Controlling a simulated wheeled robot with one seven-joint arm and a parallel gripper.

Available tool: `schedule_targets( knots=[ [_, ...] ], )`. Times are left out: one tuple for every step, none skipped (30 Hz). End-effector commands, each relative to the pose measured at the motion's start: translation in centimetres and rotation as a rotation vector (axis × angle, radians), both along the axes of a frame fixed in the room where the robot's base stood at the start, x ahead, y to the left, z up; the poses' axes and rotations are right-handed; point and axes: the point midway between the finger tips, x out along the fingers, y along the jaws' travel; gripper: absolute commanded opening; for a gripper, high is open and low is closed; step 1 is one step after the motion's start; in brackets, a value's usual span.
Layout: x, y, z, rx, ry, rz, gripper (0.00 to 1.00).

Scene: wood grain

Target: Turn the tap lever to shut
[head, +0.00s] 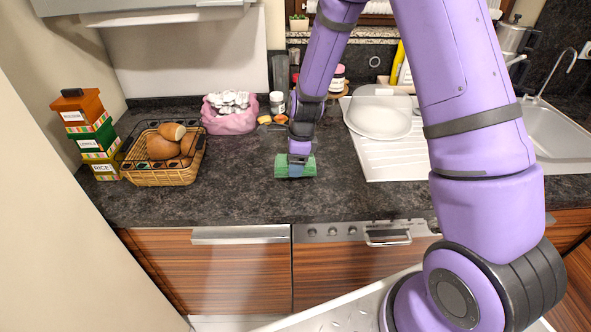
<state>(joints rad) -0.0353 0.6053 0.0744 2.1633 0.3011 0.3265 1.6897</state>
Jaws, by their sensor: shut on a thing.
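The tap (561,67) is a thin curved metal spout over the sink (557,132), at the far right of the head view. I cannot make out its lever clearly. My gripper (296,160) points down over the dark worktop, left of the drainer and far from the tap. It is shut on a small green block-like object (308,170). The fingers are small here and partly hide it. I cannot tell whether the object touches the worktop.
My arm crosses the view between gripper and sink. A bread basket (164,173), stacked boxes (88,130) and a pink bowl (229,122) stand left. The front worktop is clear.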

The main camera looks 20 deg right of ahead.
Motion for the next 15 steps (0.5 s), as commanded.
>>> schedule_targets(
  knots=[
    [-0.3, -0.1, -1.1, 0.000, 0.007, -0.002, 0.50],
    [-0.3, -0.1, -1.6, 0.000, 0.008, -0.002, 0.50],
    [-0.3, -0.1, -2.1, 0.001, 0.006, -0.001, 0.50],
    [-0.3, -0.1, -2.5, 0.000, 0.006, -0.001, 0.50],
    [-0.3, -0.1, -2.8, 0.001, 0.005, 0.000, 0.50],
    [-0.3, -0.1, -3.0, 0.000, 0.004, 0.000, 0.50],
    [-0.3, -0.1, -3.0, 0.000, 0.004, 0.000, 0.50],
    [-0.2, -0.1, -3.0, 0.000, 0.003, -0.001, 0.50],
    [-0.2, -0.1, -3.0, 0.000, 0.002, 0.000, 0.50],
    [-0.2, -0.1, -3.0, 0.000, 0.002, -0.001, 0.50],
    [-0.2, -0.1, -3.0, 0.000, 0.002, -0.001, 0.50],
    [-0.2, -0.1, -3.0, 0.000, 0.002, -0.001, 0.50],
    [-0.2, -0.1, -3.0, 0.000, 0.002, -0.001, 0.50],
    [-0.3, -0.1, -3.0, 0.000, 0.003, -0.001, 0.50],
    [-0.3, -0.1, -3.1, 0.000, 0.003, -0.001, 0.50]
  ],
)
